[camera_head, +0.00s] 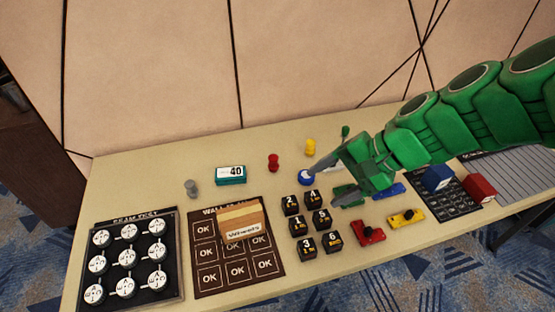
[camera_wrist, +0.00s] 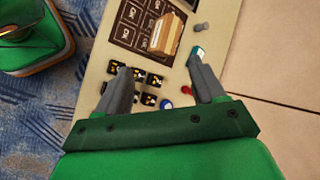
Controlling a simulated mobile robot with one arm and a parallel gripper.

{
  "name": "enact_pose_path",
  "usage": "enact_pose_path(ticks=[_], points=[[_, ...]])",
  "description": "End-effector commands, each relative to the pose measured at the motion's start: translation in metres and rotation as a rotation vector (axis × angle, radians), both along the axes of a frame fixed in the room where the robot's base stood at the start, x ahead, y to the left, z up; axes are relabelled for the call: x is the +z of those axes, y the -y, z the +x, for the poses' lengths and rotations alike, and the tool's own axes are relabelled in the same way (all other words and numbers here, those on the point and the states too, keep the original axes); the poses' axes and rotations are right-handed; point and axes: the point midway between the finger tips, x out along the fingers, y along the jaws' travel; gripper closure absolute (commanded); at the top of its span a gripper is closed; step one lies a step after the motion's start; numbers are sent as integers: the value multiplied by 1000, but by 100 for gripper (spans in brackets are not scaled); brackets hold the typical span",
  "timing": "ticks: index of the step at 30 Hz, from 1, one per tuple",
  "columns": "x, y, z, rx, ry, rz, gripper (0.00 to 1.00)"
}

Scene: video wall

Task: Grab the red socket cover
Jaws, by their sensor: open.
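A flat red piece with a dark knob (camera_head: 369,232), which looks like the red socket cover, lies near the table's front edge beside a similar yellow piece (camera_head: 406,217). Similar green (camera_head: 347,195) and blue (camera_head: 388,190) pieces lie behind them, the green one partly covered by my gripper. My gripper (camera_head: 320,187) is open and empty above the table, to the left of and behind the red piece. In the wrist view, the open fingers (camera_wrist: 160,65) point over the black numbered cubes (camera_wrist: 148,99); the flat red piece is not visible there.
A small red peg (camera_head: 273,162) stands at the back, near yellow (camera_head: 310,147) and blue (camera_head: 306,178) pegs. Numbered cubes (camera_head: 298,226) stand left of the flat pieces. A red block (camera_head: 478,188) and blue block (camera_head: 438,178) stand right. The wall rises behind the table.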

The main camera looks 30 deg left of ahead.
Motion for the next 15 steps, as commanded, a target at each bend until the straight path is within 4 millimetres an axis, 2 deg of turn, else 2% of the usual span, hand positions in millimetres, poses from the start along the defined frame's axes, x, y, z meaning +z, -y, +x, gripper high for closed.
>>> enact_pose_path(ticks=[1, 6, 15], points=[[1, -15, 7, -16, -23, 32, 31], [6, -61, 32, -90, -104, 134, 31], [1, -133, 80, -254, -282, 274, 31]])
